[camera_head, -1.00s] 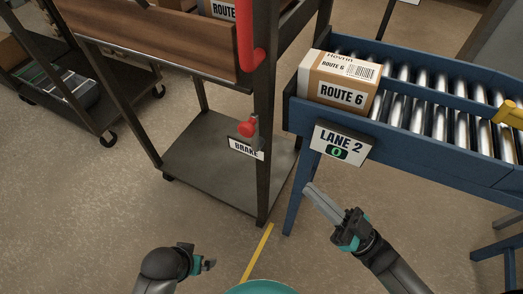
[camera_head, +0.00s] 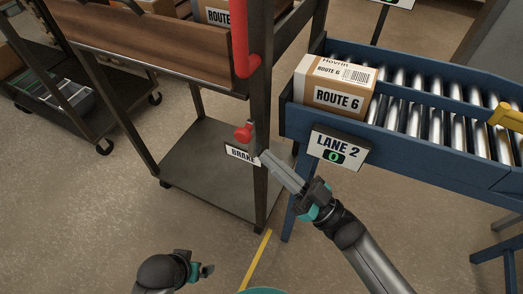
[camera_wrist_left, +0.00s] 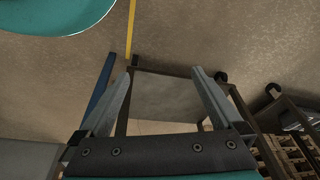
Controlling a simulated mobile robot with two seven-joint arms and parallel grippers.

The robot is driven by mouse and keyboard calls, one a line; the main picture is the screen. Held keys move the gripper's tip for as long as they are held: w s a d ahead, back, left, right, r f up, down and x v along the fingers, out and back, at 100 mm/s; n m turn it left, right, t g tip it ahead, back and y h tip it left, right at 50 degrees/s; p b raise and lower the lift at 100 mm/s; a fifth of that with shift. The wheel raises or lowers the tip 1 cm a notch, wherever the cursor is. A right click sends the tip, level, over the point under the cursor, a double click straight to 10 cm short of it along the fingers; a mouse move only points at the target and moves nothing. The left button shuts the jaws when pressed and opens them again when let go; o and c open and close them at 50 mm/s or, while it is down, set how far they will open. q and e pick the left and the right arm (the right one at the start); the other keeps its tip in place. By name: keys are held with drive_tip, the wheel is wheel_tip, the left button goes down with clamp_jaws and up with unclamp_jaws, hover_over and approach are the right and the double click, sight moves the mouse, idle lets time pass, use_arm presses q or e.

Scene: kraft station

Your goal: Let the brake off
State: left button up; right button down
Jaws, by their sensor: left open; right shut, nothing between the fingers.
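The brake is a red knob (camera_head: 243,134) on the cart's near post, just above a white plate (camera_head: 241,154) marked BRAKE. The cart (camera_head: 205,165) is a dark metal frame with a lower shelf and a wooden upper tray. My right gripper (camera_head: 266,157) is shut and empty, its fingertips beside the right end of the plate, a little below and right of the knob. Whether they touch the post I cannot tell. My left gripper (camera_head: 207,269) is low in the head view. In the left wrist view its fingers (camera_wrist_left: 163,95) are spread with nothing between them.
A red upright bar (camera_head: 241,40) rises on the cart's corner. A blue roller conveyor (camera_head: 420,150) with a LANE 2 sign (camera_head: 337,147) and a ROUTE 6 box (camera_head: 335,88) stands close on the right. Another cart (camera_head: 75,115) stands at left. The front floor is open.

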sight(252, 140)
use_arm(q)
drive_tip(key=shift+w+r, duration=0.25)
drive_tip(key=shift+r, duration=0.55)
use_arm(e)
drive_tip(key=x, duration=0.3)
use_arm(q)
drive_tip(key=shift+w, duration=0.1)
